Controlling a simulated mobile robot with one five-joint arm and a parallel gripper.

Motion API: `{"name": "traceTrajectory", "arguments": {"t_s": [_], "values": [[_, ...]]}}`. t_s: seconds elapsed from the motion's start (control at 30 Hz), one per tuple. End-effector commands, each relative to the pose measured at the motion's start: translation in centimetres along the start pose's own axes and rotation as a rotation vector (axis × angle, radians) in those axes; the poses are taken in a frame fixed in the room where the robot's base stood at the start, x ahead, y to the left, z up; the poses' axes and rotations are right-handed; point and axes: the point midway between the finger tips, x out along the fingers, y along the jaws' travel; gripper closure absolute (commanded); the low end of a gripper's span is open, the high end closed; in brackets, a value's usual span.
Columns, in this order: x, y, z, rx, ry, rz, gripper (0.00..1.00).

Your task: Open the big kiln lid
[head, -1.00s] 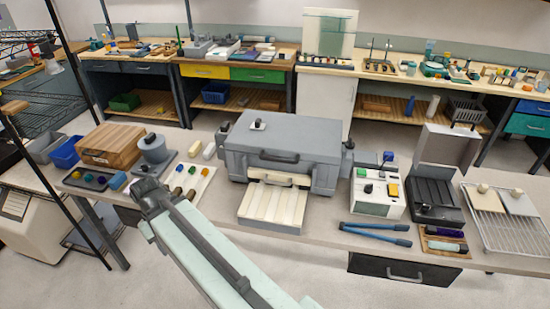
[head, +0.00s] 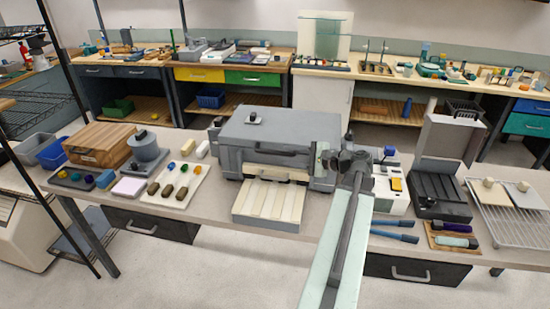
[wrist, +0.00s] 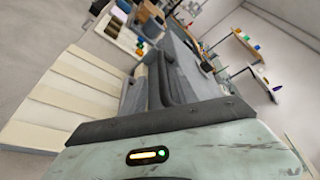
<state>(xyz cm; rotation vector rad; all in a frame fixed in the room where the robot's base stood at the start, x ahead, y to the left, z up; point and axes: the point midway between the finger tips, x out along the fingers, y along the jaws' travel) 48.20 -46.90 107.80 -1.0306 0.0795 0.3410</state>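The big kiln (head: 262,165) is a grey box in the middle of the bench. Its grey lid (head: 290,124) is down, with a dark handle (head: 282,149) along its front edge and a small knob on top. A cream slatted shelf (head: 268,200) sticks out below its front. My gripper (head: 345,160) is at the kiln's right front corner in the head view, and my forearm hides part of that side. I cannot tell whether it touches the kiln. In the wrist view the kiln's grey body (wrist: 187,75) is close ahead, tilted. The gripper's fingers do not show clearly.
Right of my arm stand a white control box (head: 394,186), blue-handled tongs (head: 395,230), a dark open box (head: 440,190) and a wire rack (head: 515,225).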

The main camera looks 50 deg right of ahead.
Motion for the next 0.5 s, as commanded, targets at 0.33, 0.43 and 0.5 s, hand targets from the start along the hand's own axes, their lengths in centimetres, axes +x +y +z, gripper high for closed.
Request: {"name": "traceTrajectory", "arguments": {"t_s": [0.33,0.43,0.5], "values": [[1.1,-0.1,-0.6,0.008,0.007,-0.016,0.64],[3.1,-0.1,-0.6,0.008,0.006,-0.015,0.64],[4.4,-0.2,-0.6,0.007,0.007,-0.015,0.64]]}}
